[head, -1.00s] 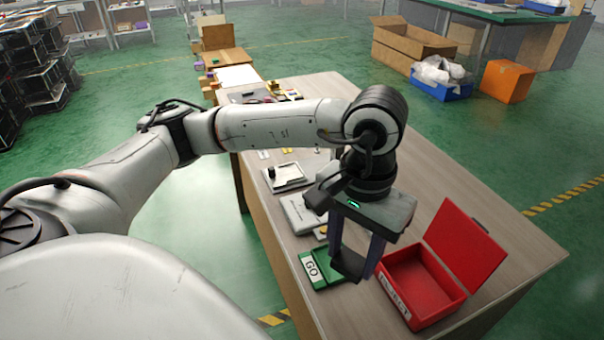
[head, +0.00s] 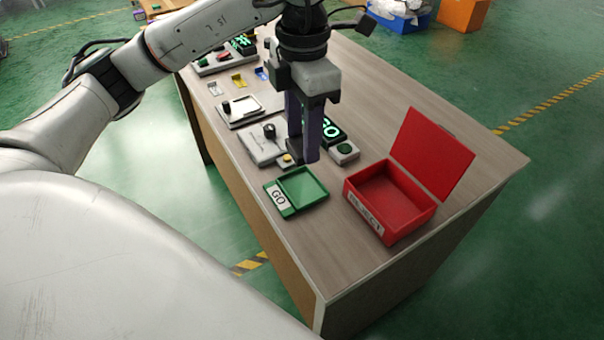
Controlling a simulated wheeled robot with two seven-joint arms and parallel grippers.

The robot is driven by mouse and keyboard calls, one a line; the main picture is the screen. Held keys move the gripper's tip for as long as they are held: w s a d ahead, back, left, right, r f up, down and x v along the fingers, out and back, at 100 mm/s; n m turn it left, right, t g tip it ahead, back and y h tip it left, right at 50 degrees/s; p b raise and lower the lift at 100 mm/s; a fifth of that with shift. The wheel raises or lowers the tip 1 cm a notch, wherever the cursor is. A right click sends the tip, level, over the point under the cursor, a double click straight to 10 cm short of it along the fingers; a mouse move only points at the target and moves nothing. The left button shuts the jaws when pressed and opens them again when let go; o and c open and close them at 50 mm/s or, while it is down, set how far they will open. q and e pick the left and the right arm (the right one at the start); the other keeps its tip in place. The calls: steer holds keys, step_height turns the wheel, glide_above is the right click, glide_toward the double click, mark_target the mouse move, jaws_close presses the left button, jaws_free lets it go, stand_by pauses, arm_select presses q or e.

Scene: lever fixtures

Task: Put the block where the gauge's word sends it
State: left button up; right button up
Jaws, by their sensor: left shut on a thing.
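My left gripper (head: 303,154) points down above the table, just behind the green tray in the picture. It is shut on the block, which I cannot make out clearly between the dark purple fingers. A dark display (head: 333,129) behind the fingers shows the green word GO, partly covered by the gripper. The shallow green tray (head: 313,192) has a white GO label and looks empty. The red box (head: 405,207), labelled REJECT, stands to its right with its lid (head: 433,152) open; it also looks empty. My right gripper is not in view.
A grey fixture with a black knob and yellow button (head: 262,146) is left of the gripper. More fixtures (head: 240,108) line the table's far left. The front tabletop (head: 335,255) is clear.

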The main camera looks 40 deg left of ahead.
arm_select(q)
steer(key=shift+f+n, duration=0.1)
steer(key=shift+n, duration=0.4)
steer(key=b, duration=0.1)
glide_above(302, 188)
step_height(302, 188, down, 5)
steer(key=shift+f, duration=2.4)
